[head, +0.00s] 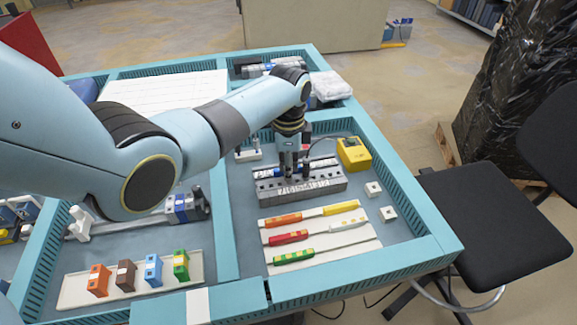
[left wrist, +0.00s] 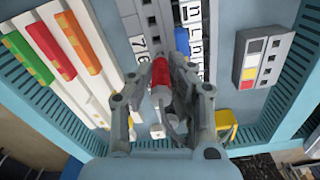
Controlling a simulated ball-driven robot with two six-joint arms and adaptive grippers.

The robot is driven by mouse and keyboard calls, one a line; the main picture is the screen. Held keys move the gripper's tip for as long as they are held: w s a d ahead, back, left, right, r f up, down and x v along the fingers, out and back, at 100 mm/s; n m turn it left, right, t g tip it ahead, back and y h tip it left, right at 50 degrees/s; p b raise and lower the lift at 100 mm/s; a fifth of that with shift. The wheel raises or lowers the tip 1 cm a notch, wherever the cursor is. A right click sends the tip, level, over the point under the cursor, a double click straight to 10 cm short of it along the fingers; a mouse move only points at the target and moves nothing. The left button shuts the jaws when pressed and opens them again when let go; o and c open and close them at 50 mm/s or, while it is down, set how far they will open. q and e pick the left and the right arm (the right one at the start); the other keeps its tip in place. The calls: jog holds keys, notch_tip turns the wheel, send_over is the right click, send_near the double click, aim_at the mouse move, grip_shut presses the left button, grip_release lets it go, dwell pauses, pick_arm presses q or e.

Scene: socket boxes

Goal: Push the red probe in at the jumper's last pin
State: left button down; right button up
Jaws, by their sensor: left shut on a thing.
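My left gripper (head: 291,168) is over the grey socket block (head: 318,189) in the head view. In the left wrist view its fingers (left wrist: 166,80) are shut on the red probe (left wrist: 160,72). The probe's tip points toward the block, which shows dark holes and a lettered label strip there (left wrist: 196,38). The fingers partly cover the tip, so I cannot tell whether it touches a socket. A blue piece (left wrist: 148,12) sits along the block; I cannot tell surely whether it is the jumper. My right gripper is in neither view.
A yellow box (head: 354,154) with a dark cable stands right of the block. A pale rack of coloured strips (head: 325,247) lies in front. Two small white blocks (head: 373,189) lie at the right. Teal tray walls (head: 415,200) surround this area. Coloured blocks (head: 153,270) stand front left.

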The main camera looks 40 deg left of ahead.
pick_arm(q)
jog(key=shift+f, duration=0.2)
jog(key=c, duration=1.2)
grip_release()
jog(key=shift+o, duration=0.5)
jog(key=o, duration=0.3)
jog(key=shift+o, duration=0.2)
notch_tip(320, 180, up, 6)
jog(key=p, duration=0.5)
jog(key=shift+f, duration=0.15)
jog(key=shift+r, duration=0.9)
